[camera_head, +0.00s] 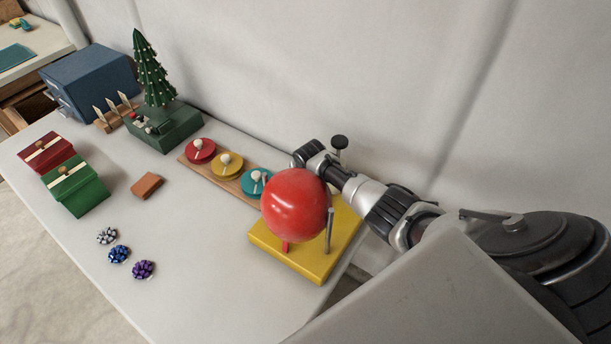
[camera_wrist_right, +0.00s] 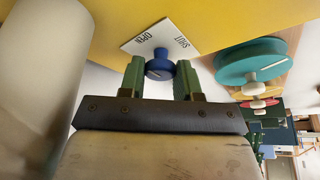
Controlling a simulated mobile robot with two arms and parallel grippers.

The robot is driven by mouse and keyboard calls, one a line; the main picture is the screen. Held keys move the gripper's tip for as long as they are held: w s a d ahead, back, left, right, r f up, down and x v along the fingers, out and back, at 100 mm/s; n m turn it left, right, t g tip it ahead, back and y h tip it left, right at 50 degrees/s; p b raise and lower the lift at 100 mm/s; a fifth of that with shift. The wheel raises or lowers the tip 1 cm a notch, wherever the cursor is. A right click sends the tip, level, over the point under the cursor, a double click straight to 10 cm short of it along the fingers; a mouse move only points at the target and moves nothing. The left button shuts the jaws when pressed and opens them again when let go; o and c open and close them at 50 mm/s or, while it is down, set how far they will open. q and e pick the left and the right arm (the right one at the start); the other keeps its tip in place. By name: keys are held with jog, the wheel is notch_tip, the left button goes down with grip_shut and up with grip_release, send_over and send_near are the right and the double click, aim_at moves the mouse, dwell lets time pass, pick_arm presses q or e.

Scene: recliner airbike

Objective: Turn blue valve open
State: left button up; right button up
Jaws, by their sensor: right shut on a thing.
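The blue valve (camera_wrist_right: 159,67) shows in the right wrist view as a round blue knob in front of a white plate (camera_wrist_right: 176,32) on a yellow surface. The plate reads OPEN at its left and SHUT at its right. My right gripper (camera_wrist_right: 160,79) is shut on the knob, one green finger on each side. I cannot tell for sure which word the valve points to. In the head view my right arm reaches in behind a red balloon (camera_head: 294,204), which hides the fingers and the valve. My left gripper is not in view.
The balloon sits over a yellow base (camera_head: 281,255) at the table's right end. Beside it is a wooden board with red, yellow and teal (camera_head: 256,181) discs. Gift boxes (camera_head: 77,188), bows and a small tree (camera_head: 152,75) stand further left. The table's front middle is clear.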

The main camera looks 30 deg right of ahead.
dwell(0.4)
jog(key=o, duration=0.9)
jog(key=shift+o, duration=0.2)
jog(key=shift+s+a+r+p, duration=0.1)
jog(key=shift+s+r+p, duration=0.15)
jog(key=shift+r, duration=0.35)
jog(key=p+v, duration=0.1)
jog(key=v, duration=0.8)
jog(key=shift+r, duration=0.25)
jog(key=shift+s, duration=0.1)
